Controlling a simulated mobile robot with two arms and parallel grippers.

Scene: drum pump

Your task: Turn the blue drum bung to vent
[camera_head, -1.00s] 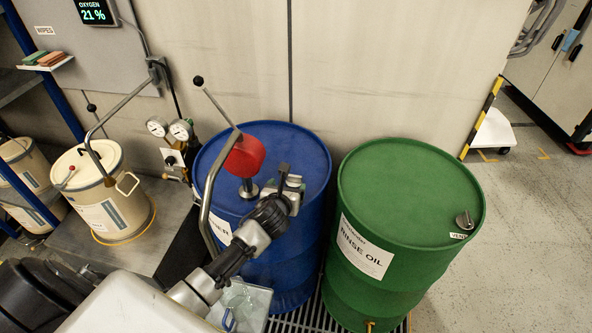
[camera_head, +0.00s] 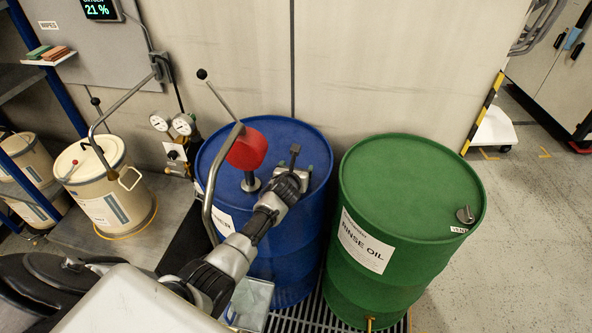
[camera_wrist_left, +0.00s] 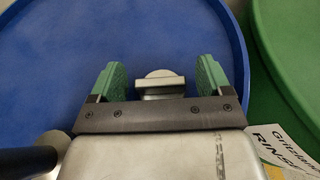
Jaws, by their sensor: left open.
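The blue drum (camera_head: 283,137) stands in the middle with a red hand pump (camera_head: 248,150) on its lid. My left gripper (camera_head: 301,172) is over the right part of the blue lid, fingers pointing away from me. In the left wrist view the gripper (camera_wrist_left: 163,82) is open, its two green pads apart. The grey metal bung (camera_wrist_left: 163,80) of the blue drum shows between the pads, with a gap on each side. In the head view the gripper mostly hides the bung. The right gripper is not in view.
A green drum (camera_head: 405,180) labelled rinse oil stands close on the right, with its own grey vent bung (camera_head: 465,214). The pump's bent grey pipe (camera_head: 209,190) runs down left of my arm. Cream pails (camera_head: 106,190) stand at left. A wall is behind.

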